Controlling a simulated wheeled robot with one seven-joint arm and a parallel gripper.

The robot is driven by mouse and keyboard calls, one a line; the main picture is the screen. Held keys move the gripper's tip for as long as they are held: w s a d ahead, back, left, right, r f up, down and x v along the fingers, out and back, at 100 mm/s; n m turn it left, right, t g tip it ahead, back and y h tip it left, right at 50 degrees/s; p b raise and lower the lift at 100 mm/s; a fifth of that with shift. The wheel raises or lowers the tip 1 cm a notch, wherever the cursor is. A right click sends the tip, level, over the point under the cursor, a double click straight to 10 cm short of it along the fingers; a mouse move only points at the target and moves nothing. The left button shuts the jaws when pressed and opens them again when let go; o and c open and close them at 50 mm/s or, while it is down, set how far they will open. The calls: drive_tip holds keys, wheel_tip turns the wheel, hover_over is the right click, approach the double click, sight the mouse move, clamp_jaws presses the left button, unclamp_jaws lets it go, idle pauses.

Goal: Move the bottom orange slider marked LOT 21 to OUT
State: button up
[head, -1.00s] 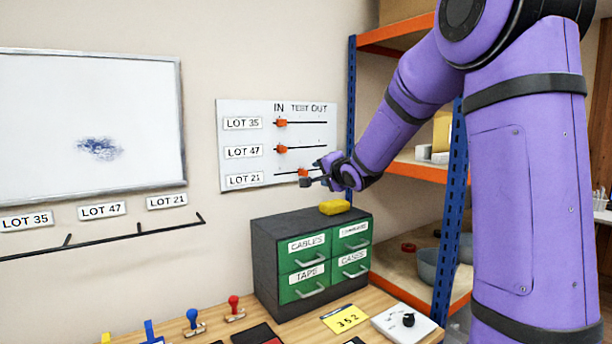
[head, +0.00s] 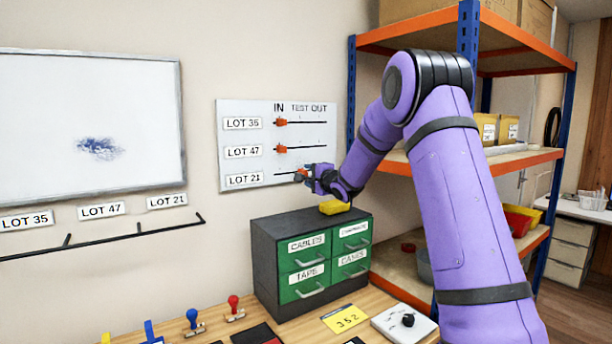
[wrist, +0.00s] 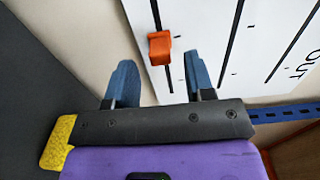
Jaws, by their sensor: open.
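The bottom orange slider (head: 300,175) is on the LOT 21 track of the white wall board (head: 232,108), about below TEST in the head view. The wrist view shows an orange slider (wrist: 160,48) on its dark track line. My gripper (head: 307,173) is at the right of the slider in the head view and partly hides that end of the track. In the wrist view my gripper (wrist: 160,68) is open, with one blue-grey finger on each side of the slider's line. The slider sits about level with the fingertips, with gaps on both sides. Contact is not visible.
The LOT 35 slider (head: 281,122) and LOT 47 slider (head: 281,149) sit near IN above. A cabinet with green drawers (head: 262,250) stands below the board, with a yellow object (head: 334,207) on top, close under my gripper. Orange-and-blue shelving (head: 400,165) is at the right.

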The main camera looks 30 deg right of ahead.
sight(307, 174)
drive_tip(key=shift+w+a, duration=0.1)
drive_tip(key=shift+w, duration=1.4)
clamp_jaws()
drive_tip(key=d, duration=0.8)
drive_tip(key=shift+w+d, duration=0.15)
drive_tip(key=shift+w, duration=0.1)
unclamp_jaws()
drive_tip(key=s+d, duration=0.1)
drive_tip(key=s, duration=0.9)
drive_tip(key=shift+s, duration=0.35)
